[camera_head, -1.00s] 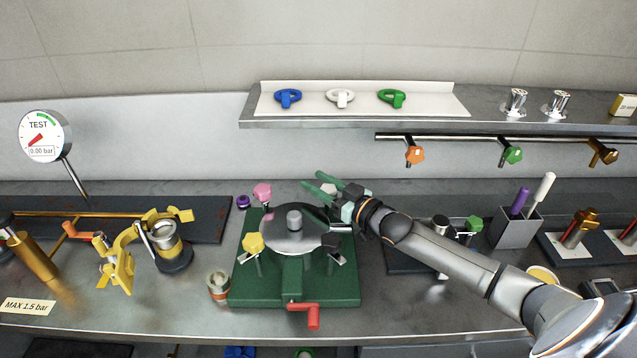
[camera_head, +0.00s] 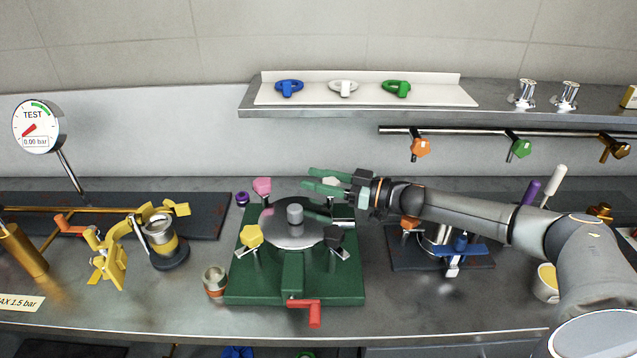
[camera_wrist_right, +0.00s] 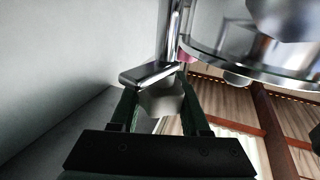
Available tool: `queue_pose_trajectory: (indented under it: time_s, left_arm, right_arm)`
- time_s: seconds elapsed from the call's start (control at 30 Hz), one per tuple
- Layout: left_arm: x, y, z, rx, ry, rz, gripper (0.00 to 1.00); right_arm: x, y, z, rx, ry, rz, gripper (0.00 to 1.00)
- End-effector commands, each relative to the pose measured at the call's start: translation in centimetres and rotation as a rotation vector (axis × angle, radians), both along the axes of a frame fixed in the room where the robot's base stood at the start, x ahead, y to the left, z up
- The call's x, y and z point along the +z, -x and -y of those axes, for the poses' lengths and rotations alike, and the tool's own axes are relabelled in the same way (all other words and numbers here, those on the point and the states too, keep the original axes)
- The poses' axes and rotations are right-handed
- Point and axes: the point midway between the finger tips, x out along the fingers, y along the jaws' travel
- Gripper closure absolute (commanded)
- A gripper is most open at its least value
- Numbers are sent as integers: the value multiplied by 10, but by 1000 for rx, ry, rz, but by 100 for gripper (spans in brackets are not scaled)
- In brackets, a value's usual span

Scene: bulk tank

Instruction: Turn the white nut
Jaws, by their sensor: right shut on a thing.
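The white nut (camera_head: 331,181) sits at the back right of the round grey lid (camera_head: 280,232) on the green stand (camera_head: 240,290). My right gripper (camera_head: 311,179) reaches in from the right, its green fingers pointing left, and is shut on the white nut. In the right wrist view the nut (camera_wrist_right: 162,99) lies between the two dark green fingers, below a metal clamp bar (camera_wrist_right: 150,73). My left gripper is not in view.
A shelf (camera_head: 250,104) with blue, white and green ring handles runs behind, above a rail (camera_head: 460,131) with coloured knobs. A red handle (camera_head: 314,313) sticks out in front of the stand. A small metal cup (camera_head: 214,280) stands to its left.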

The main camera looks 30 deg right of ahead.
Motion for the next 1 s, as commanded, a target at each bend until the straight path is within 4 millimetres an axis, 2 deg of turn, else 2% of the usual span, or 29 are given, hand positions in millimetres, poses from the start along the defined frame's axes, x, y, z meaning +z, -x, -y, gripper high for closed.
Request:
queue_pose_trajectory:
  time_s: [0.5,1.0]
  left_arm:
    - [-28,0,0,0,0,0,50]
    - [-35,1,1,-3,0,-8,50]
  right_arm:
    - [-2,6,-6,335,0,2,100]
    - [1,9,-8,417,-3,1,100]
